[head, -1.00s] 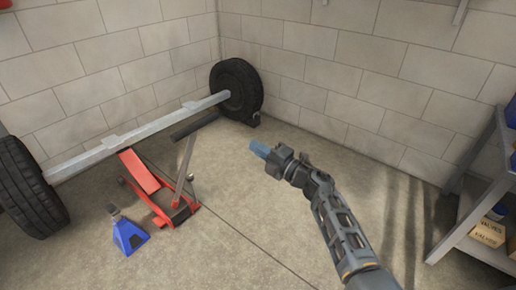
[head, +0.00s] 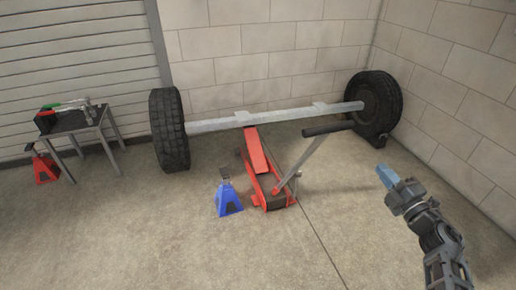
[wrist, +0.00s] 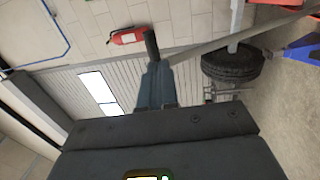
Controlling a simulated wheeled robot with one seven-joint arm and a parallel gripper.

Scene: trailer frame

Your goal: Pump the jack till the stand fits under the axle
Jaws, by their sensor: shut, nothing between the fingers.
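The red floor jack (head: 258,158) stands on the floor under the middle of the axle (head: 220,123). Its handle (head: 302,160) rises up and right to a black grip (head: 329,129). The blue stand (head: 228,198) is upright on the floor, left of the jack and in front of the axle. My gripper (head: 382,173) is shut and empty, to the right of the jack handle and apart from it. In the wrist view the blue fingers (wrist: 157,85) are together. The black grip (wrist: 151,44) shows beyond them, and the blue stand (wrist: 300,48) is at the right edge.
A tire (head: 170,130) is at the axle's left end and another (head: 374,103) at its right end, near the wall. A small table (head: 82,130) with tools stands at the left, with a red stand (head: 44,165) beside it. The front floor is clear.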

